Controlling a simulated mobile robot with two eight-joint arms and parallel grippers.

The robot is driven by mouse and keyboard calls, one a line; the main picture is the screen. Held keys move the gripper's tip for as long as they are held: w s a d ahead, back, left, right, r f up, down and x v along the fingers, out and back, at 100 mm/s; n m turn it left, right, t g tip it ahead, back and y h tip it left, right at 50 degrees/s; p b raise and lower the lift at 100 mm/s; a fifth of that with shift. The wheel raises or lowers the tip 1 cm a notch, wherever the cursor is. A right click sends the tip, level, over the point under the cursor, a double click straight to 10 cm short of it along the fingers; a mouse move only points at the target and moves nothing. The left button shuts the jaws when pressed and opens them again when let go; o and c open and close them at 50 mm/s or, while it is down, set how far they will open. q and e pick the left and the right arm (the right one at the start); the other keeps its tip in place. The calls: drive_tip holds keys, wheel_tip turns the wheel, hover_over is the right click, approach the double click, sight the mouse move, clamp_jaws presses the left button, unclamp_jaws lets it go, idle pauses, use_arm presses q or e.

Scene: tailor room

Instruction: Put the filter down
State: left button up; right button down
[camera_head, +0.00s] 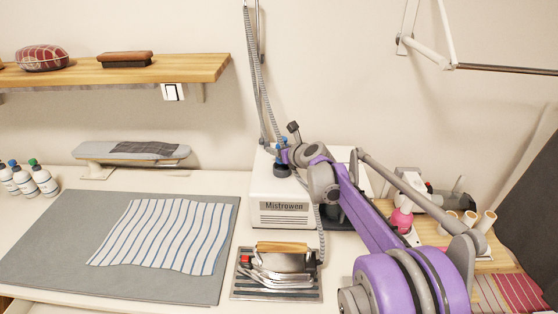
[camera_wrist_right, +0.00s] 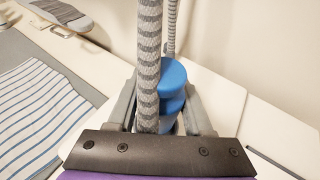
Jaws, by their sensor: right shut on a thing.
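My right gripper (camera_head: 279,151) is at the top of the white Mistrowen steam unit (camera_head: 283,207), above its front part. In the right wrist view the right gripper (camera_wrist_right: 168,118) has its grey fingers shut on a round blue thing (camera_wrist_right: 174,76), which I take to be the filter. A striped grey hose (camera_wrist_right: 149,70) passes in front of it and hides part of it. In the head view only small bits of blue show at the fingers. Whether the filter touches the unit I cannot tell. My left gripper is in neither view.
An iron (camera_head: 280,262) stands on a metal plate in front of the unit. A striped cloth (camera_head: 165,234) lies on a grey mat (camera_head: 55,240) at the left. Bottles (camera_head: 28,180) stand at far left. Cones and a pink item (camera_head: 402,220) are at right. A wooden shelf (camera_head: 200,68) is above.

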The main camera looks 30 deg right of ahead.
sight(278, 167)
drive_tip(key=shift+f, duration=2)
drive_tip(key=shift+f, duration=0.1)
drive_tip(key=shift+c, duration=1.5)
unclamp_jaws()
drive_tip(key=shift+r, duration=0.3)
drive_tip(key=v, duration=1.2)
drive_tip(key=shift+f, duration=0.1)
